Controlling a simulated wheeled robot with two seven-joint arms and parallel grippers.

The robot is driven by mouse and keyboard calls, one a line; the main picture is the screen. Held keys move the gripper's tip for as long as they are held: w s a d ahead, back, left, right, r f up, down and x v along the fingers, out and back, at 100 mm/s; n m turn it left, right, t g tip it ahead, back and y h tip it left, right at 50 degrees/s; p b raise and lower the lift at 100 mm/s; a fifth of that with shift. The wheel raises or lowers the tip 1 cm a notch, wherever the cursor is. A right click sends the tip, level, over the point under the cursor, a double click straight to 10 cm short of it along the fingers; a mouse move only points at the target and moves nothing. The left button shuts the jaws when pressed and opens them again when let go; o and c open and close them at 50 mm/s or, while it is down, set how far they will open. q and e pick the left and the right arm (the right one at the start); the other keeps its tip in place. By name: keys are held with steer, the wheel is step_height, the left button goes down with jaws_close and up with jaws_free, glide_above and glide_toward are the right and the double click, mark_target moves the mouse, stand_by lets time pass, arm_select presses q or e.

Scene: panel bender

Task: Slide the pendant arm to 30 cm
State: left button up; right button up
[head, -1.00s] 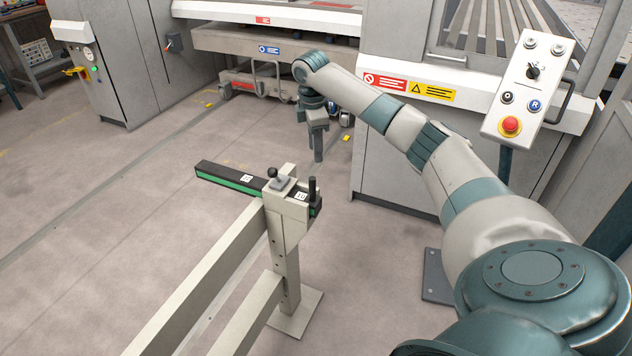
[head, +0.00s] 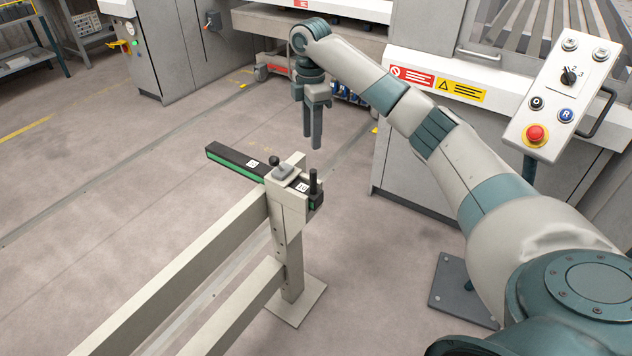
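A black bar with a green side (head: 232,158) lies level across the top of a beige post (head: 288,235). It carries small white number tags, too small to read surely. A grey clamp with a black ball knob (head: 274,161) sits on it at the post. A black upright handle (head: 313,185) stands at its near right end. My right gripper (head: 312,142) points down, and in the picture its fingertips are just above the handle, apart from it. Its two fingers appear parted, with nothing between them. My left gripper is out of view.
Beige rails (head: 185,285) run from the post to the lower left. A control box (head: 562,92) with a red stop button stands at the right, near the machine front (head: 395,150). A grey cabinet (head: 165,50) stands at the back left. The floor left of the bar is clear.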

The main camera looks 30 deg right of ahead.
mark_target(313, 182)
steer(key=shift+f, duration=0.1)
